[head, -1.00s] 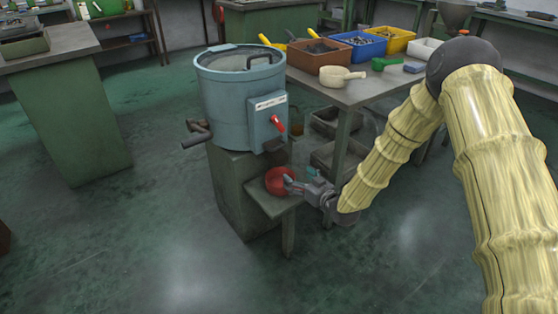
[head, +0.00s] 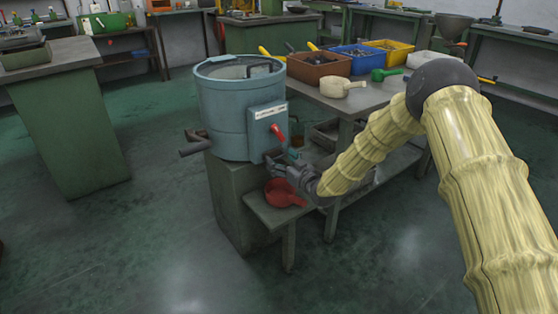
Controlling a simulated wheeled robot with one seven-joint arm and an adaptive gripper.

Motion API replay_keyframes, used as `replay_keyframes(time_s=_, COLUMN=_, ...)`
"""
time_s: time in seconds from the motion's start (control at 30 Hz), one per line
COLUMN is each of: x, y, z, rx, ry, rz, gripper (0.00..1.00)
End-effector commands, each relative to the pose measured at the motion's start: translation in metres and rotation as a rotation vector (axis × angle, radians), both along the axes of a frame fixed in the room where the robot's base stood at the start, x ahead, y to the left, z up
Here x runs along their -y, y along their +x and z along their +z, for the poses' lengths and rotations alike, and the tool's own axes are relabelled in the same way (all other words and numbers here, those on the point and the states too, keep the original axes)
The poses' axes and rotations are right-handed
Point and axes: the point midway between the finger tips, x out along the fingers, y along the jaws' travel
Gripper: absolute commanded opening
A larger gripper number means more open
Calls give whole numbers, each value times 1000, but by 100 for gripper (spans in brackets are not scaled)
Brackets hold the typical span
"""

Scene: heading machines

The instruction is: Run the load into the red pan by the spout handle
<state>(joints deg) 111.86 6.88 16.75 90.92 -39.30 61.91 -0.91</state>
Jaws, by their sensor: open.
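The blue-grey drum machine (head: 222,115) stands on a green-grey pedestal, with a label plate on its front box. The red spout handle (head: 278,133) sticks out of that box, tilted down to the right. The red pan (head: 281,194) rests on a small stand below the spout area, its handle pointing right. My gripper (head: 276,162) is open, just above the pan and below the red handle, apart from the handle. The spout is mostly hidden behind my gripper. I cannot see what is inside the drum.
To the right, a workbench (head: 372,98) holds brown (head: 318,70), blue (head: 356,59) and yellow (head: 390,51) bins, a cream scoop (head: 342,86) and a green scoop (head: 386,75). A pipe (head: 195,147) juts from the drum's left. Floor in front is clear.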

Motion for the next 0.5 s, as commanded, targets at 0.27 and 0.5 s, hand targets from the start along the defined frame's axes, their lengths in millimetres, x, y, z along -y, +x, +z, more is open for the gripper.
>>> replay_keyframes(time_s=0.27, x=-11, y=15, z=0, rx=-1, ry=1, rz=0, gripper=80)
replay_keyframes(time_s=0.5, x=-12, y=15, z=0, rx=-1, ry=1, rz=0, gripper=80)
